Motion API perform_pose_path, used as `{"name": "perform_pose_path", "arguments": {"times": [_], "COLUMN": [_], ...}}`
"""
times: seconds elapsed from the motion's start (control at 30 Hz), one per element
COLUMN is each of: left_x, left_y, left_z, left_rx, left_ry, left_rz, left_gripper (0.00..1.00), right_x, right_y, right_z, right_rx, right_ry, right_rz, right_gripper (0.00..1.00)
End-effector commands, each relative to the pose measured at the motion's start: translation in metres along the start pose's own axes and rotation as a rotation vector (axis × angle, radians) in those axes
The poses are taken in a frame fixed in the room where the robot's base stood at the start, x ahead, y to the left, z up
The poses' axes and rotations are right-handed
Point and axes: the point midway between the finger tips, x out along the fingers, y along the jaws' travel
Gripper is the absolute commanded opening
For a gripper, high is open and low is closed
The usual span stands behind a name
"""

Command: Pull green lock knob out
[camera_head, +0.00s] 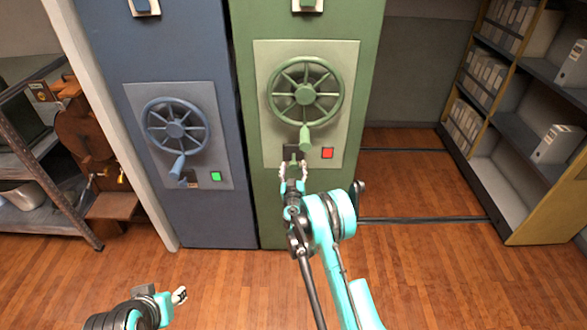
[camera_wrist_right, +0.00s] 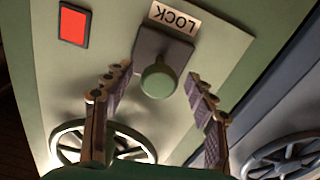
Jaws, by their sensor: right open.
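In the wrist view the knob lies between the two fingers of my right gripper (camera_wrist_right: 158,100), which is open with a gap on both sides. In the head view my right gripper (camera_head: 292,172) is right in front of the knob (camera_head: 293,155), just under the green handwheel (camera_head: 305,92). My left gripper (camera_head: 164,294) is low at the left, away from the cabinets; its fingers are too unclear to read.
A red square light (camera_head: 327,153) is beside the knob. The blue cabinet (camera_head: 215,110) with its own wheel (camera_head: 176,130) and green light (camera_head: 216,176) stands to the left. Shelves (camera_head: 520,90) stand at the right. The wooden floor in front is clear.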

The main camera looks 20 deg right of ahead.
Motion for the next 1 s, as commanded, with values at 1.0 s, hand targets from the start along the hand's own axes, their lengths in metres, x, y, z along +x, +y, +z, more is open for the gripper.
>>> {"name": "perform_pose_path", "arguments": {"times": [1.0], "left_x": [0.0], "left_y": [0.0], "left_z": [0.0], "left_rx": [0.0], "left_ry": [0.0], "left_rz": [0.0], "left_gripper": [0.4], "right_x": [-0.075], "right_y": [0.0], "right_z": [0.0], "right_rx": [0.0], "right_ry": [0.0], "right_rz": [0.0], "right_gripper": [0.56]}}
